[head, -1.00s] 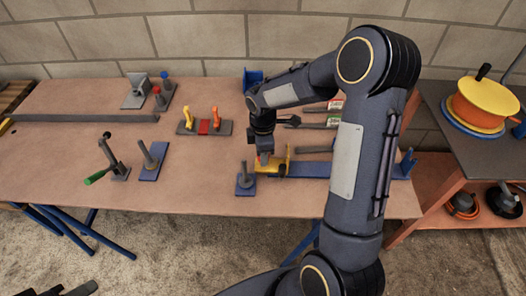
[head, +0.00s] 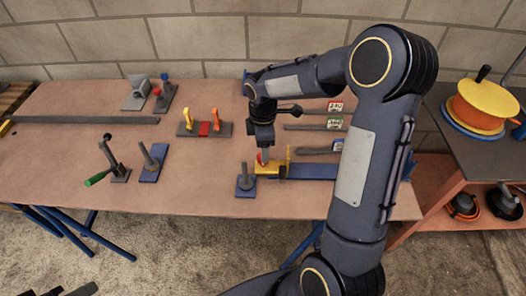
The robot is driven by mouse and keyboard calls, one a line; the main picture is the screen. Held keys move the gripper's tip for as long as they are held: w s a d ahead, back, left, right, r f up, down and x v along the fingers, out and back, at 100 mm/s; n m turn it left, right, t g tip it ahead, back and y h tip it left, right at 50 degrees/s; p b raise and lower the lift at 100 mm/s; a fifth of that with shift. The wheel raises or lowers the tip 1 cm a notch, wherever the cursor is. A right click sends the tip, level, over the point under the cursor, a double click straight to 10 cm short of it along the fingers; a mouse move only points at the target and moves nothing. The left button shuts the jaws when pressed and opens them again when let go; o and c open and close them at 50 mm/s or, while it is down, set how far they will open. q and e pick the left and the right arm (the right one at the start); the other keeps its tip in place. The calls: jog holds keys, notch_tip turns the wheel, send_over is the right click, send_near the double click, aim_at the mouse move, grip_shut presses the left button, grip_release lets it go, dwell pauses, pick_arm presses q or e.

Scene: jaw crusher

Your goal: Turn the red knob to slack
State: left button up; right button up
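A small red part (head: 262,158), perhaps the red knob, shows just under my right gripper (head: 263,147), by a yellow bracket (head: 270,169) on a blue bar (head: 312,170). The gripper points down; I cannot tell whether its fingers touch the red part or are apart. Another red knob (head: 157,91) stands on a grey base at the back left, beside a blue-topped post (head: 165,76). Dark parts at the bottom left edge, perhaps of my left gripper (head: 70,291), are cut off by the frame.
A grey post on a blue base (head: 245,184) stands close left of the bracket. Tagged grey bars (head: 318,127) lie behind the bracket. The table's front middle is clear.

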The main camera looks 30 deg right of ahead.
jog(key=shift+r, duration=1.9)
jog(key=s+a+r+m+t+y, duration=0.25)
jog(key=s+r+m, duration=0.5)
jog(key=s, duration=0.45)
jog(key=s+a+m+t+y, duration=0.1)
jog(key=s+a+m+t, duration=0.2)
jog(key=s+m, duration=0.5)
jog(key=shift+s+a+r, duration=0.2)
jog(key=shift+s+a, duration=0.6)
jog(key=shift+s, duration=0.45)
